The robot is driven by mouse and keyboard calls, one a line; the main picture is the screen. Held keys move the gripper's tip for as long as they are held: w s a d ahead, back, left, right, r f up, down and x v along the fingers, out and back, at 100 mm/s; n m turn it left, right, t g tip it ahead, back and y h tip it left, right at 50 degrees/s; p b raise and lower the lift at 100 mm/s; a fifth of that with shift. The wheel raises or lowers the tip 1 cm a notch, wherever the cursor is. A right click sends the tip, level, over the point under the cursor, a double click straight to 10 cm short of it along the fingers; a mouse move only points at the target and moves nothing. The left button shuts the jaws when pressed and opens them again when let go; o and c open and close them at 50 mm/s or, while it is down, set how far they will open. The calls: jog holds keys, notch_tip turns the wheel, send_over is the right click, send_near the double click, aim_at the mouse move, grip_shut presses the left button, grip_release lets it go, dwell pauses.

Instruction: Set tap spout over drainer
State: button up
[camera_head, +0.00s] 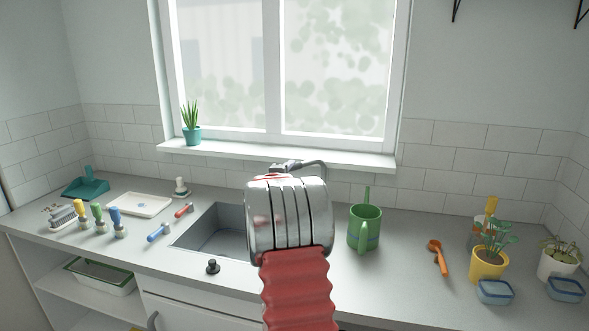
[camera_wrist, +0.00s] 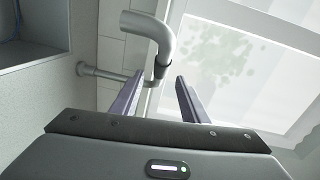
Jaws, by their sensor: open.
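In the wrist view the grey metal tap (camera_wrist: 108,74) has a straight stem rising from a round flange. Its spout (camera_wrist: 158,35) runs from a dark collar to a bend and a downturned end near the sink side. My gripper (camera_wrist: 159,78) is open, with two dark fingers on either side of the line of the spout, near the collar. I cannot tell whether either finger touches it. In the head view my arm hides most of the tap and my gripper. The sink (camera_head: 212,232) is partly hidden behind my arm. I cannot tell which thing is the drainer.
A white tray (camera_head: 140,204), several brushes and a black plug (camera_head: 212,267) lie around the sink's left and front. A green mug (camera_head: 364,228) stands right of my arm, with an orange scoop (camera_head: 439,257) and potted plants beyond. The window sill (camera_head: 300,155) is behind.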

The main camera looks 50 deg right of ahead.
aim_at(293, 169)
jog(key=shift+x, duration=3.75)
jog(key=shift+c, duration=0.5)
grip_shut()
jog(key=shift+f, duration=0.1)
jog(key=shift+w+a, duration=0.1)
jog(key=shift+a, duration=0.25)
jog(key=shift+d, duration=0.15)
